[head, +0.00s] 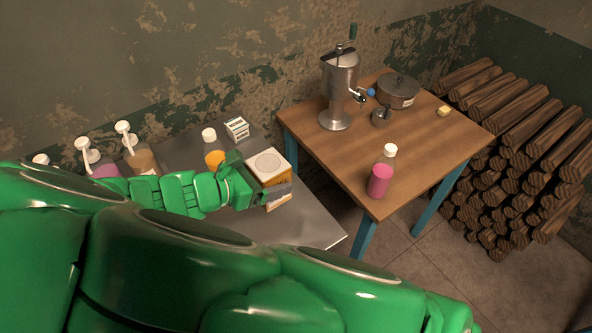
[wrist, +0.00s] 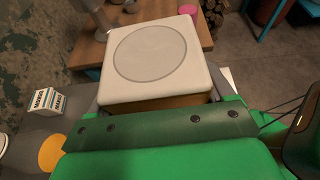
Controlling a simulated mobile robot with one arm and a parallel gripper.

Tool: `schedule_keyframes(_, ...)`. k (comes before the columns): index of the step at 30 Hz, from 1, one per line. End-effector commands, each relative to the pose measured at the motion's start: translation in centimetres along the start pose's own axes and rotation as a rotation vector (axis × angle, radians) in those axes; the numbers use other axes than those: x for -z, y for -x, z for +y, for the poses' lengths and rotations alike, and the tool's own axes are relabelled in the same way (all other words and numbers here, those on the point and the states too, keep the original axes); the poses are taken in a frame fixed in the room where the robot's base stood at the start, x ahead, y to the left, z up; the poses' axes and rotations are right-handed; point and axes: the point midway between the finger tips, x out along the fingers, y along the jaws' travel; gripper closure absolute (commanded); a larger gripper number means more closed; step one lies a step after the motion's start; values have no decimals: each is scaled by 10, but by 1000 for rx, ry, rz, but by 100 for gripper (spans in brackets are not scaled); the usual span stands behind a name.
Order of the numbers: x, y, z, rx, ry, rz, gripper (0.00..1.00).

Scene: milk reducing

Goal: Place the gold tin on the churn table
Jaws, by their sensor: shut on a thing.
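The gold tin (head: 279,203) has a pale square lid with a round ring on it. It is between the fingers of my gripper (head: 262,187), which is shut on it. In the wrist view the tin's lid (wrist: 155,58) fills the top middle and only a strip of its gold side shows. The tin appears upright, over the right part of the grey table; its underside is hard to make out. The churn table (head: 425,145) is wooden with blue legs, to the right of the tin.
The churn table holds a metal churn (head: 341,85), a lidded pot (head: 397,92), a pink bottle (head: 380,180) and a small yellow block (head: 443,111). Its middle is clear. The grey table (head: 311,226) bears several bottles and a small white box (head: 237,128). Stacked logs (head: 515,130) stand at right.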

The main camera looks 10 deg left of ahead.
Motion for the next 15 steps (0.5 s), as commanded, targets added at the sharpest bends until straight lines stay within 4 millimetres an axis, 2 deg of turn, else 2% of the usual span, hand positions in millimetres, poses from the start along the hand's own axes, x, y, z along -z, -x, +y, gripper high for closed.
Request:
schedule_keyframes(8, -7, -3, 3, -3, 0, -2, 72)
schedule_keyframes(11, -15, -13, 9, -10, 0, -5, 72)
schedule_keyframes(15, -34, -36, 24, -29, 3, -9, 72)
